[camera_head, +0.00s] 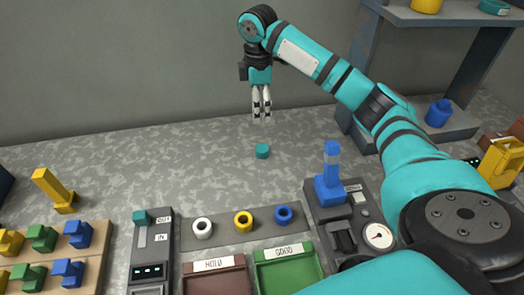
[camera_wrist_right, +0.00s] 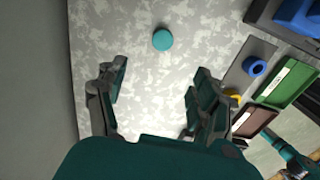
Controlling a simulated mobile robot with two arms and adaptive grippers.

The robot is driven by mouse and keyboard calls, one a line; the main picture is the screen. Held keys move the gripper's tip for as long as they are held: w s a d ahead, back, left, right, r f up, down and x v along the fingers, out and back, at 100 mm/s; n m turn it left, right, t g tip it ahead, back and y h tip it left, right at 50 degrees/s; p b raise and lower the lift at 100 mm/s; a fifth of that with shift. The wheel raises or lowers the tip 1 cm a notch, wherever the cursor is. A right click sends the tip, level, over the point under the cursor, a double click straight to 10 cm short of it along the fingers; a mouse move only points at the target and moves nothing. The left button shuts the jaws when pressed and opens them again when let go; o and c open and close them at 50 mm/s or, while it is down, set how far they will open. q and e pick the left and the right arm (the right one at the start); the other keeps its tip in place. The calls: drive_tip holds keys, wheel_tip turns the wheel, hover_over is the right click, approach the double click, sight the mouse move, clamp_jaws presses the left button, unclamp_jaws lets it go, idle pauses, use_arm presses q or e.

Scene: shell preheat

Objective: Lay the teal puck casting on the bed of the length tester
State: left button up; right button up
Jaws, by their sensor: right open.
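The teal puck casting (camera_head: 262,151) lies flat on the speckled grey table, and it also shows in the wrist view (camera_wrist_right: 162,40). My right gripper (camera_head: 262,117) points down above the table, a little above and behind the puck, not touching it. In the wrist view its fingers (camera_wrist_right: 159,72) are apart with nothing between them. No label names the length tester. One grey device (camera_head: 326,215) carries a dial and a blue upright part; another (camera_head: 151,262) has an IN/OUT plate and a teal block. I cannot tell which is the tester. My left gripper is not in view.
White (camera_head: 203,228), yellow (camera_head: 243,224) and blue (camera_head: 283,216) rings sit on a grey strip behind the HOLD tray (camera_head: 216,279) and GOOD tray (camera_head: 290,272). A wooden rack (camera_head: 96,243) with coloured pieces stands left. A shelf (camera_head: 440,125) stands right. Table around the puck is clear.

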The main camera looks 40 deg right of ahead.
hover_over(262, 147)
drive_tip(key=f, duration=1)
drive_tip(key=shift+w+a, duration=0.2)
drive_tip(key=shift+a, duration=0.1)
drive_tip(key=f, duration=0.2)
drive_tip(key=f+p, duration=0.1)
drive_tip(key=f, duration=0.1)
drive_tip(key=shift+s+d, duration=0.25)
drive_tip(key=shift+s, duration=0.1)
drive_tip(key=shift+w+f, duration=0.1)
drive_tip(key=shift+f, duration=0.45)
clamp_jaws()
drive_tip(key=shift+r, duration=0.1)
